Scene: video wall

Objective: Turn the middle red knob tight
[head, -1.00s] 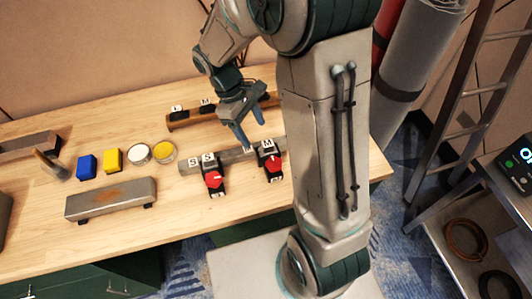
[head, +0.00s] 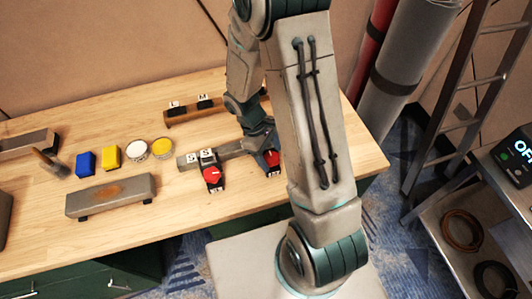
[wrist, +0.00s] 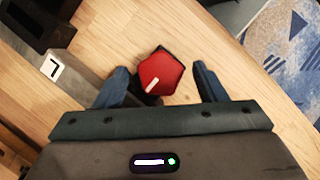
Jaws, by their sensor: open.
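The left red knob (head: 211,174) sits on a dark clamp at the front of a grey bar, near tags marked S. A second red knob (head: 271,158) shows in the head view beside my dark gripper, partly covered by my arm. In the wrist view one red knob (wrist: 160,73) with a white pointer mark lies between the two fingertips of my open gripper (wrist: 162,84), with gaps on both sides. The pictures do not settle whether this is the second knob or one hidden behind my arm. In the head view the fingertips are hidden.
A white tag, seemingly an L (wrist: 52,67), is on the bar beside a black block (wrist: 38,25). A brown bar (head: 190,113) lies behind. Blue (head: 85,162) and yellow (head: 110,155) blocks, two round tins and a rusty metal block (head: 110,194) stand left. The table edge is close.

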